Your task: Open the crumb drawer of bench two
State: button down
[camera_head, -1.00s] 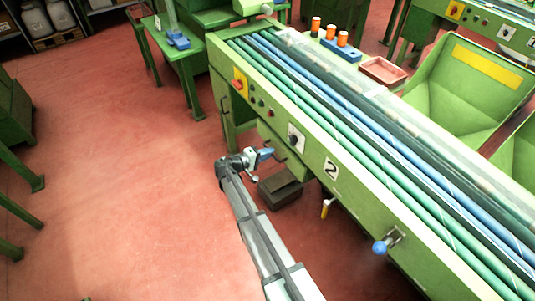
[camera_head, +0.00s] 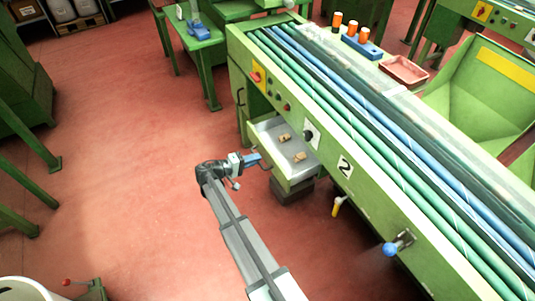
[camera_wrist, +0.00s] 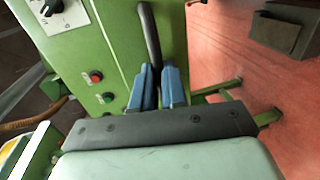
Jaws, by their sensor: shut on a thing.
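Bench two (camera_head: 375,200) is a long green machine with a "2" plate on its front. Its crumb drawer (camera_head: 296,183) stands pulled out from under the bench's front. Its grey inside shows, with a few cork pieces (camera_head: 300,156) in it. My gripper (camera_head: 260,160) is at the drawer's front, with its blue fingers shut on the dark drawer handle (camera_wrist: 150,35). In the wrist view the handle runs between the two blue fingertips (camera_wrist: 158,75). Part of the handle is hidden by the fingers.
A dark box (camera_head: 290,192) sits on the floor beneath the drawer. A yellow-handled valve (camera_head: 336,208) and a blue-knobbed lever (camera_head: 391,248) stick out from the bench's front. The red floor left of my arm is clear. A white bin (camera_head: 30,290) shows at the lower left.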

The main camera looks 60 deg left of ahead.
jog(key=shift+f+v, duration=0.2)
jog(key=shift+v, duration=0.75)
jog(key=shift+f+v, duration=0.2)
jog(key=shift+v, duration=0.75)
jog(key=shift+f+v, duration=0.2)
jog(key=shift+v, duration=0.8)
jog(key=c, duration=1.2)
grip_release()
jog(key=shift+o, duration=0.2)
jog(key=shift+s, duration=0.1)
jog(key=v, duration=1.3)
jog(key=shift+s, duration=0.4)
jog(key=shift+w+r, duration=0.1)
jog(key=x, duration=1.3)
jog(key=shift+w, duration=0.4)
